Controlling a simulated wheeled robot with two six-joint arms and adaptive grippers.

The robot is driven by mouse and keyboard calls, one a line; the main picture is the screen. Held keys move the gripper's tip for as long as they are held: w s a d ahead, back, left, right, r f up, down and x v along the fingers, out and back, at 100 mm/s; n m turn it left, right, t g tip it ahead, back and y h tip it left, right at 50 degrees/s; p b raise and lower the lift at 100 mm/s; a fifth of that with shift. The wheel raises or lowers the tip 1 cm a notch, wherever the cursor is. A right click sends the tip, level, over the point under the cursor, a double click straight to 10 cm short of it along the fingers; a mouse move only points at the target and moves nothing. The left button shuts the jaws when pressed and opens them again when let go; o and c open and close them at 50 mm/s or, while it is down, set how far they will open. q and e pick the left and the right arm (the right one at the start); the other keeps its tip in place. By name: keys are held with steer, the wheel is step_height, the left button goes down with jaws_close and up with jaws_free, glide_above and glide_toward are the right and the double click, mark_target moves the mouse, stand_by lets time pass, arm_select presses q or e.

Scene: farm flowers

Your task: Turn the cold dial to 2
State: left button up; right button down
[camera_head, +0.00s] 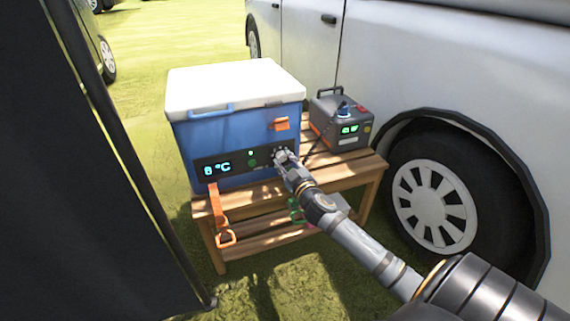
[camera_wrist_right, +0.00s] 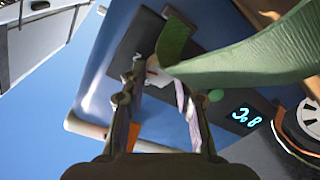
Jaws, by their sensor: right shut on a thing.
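The blue cooler (camera_head: 240,133) has a white lid (camera_head: 235,84) and a dark control panel with a lit display (camera_head: 217,168) that seems to read 8 °C. My right gripper (camera_head: 283,157) reaches the right end of this panel and hides the cold dial in the head view. In the right wrist view my right gripper (camera_wrist_right: 155,92) has its fingers on either side of a small pale part, the cold dial (camera_wrist_right: 154,68), and is shut on it. The dial's numbers and pointer cannot be read. The lit display also shows there (camera_wrist_right: 246,117), turned over. My left gripper is not in view.
The cooler stands on a wooden slatted bench (camera_head: 345,172). A grey power box (camera_head: 335,122) with green readouts stands to its right. An orange strap (camera_head: 217,207) hangs in front. A white vehicle (camera_head: 420,70) is close behind. A broad green strip (camera_wrist_right: 250,58) crosses the wrist view.

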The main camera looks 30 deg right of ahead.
steer(key=shift+f, duration=0.1)
stand_by(0.3)
steer(key=c, duration=1)
jaws_free()
steer(key=s+a, duration=0.2)
steer(key=s, duration=1)
steer(key=shift+r, duration=0.2)
steer(key=shift+a, duration=0.1)
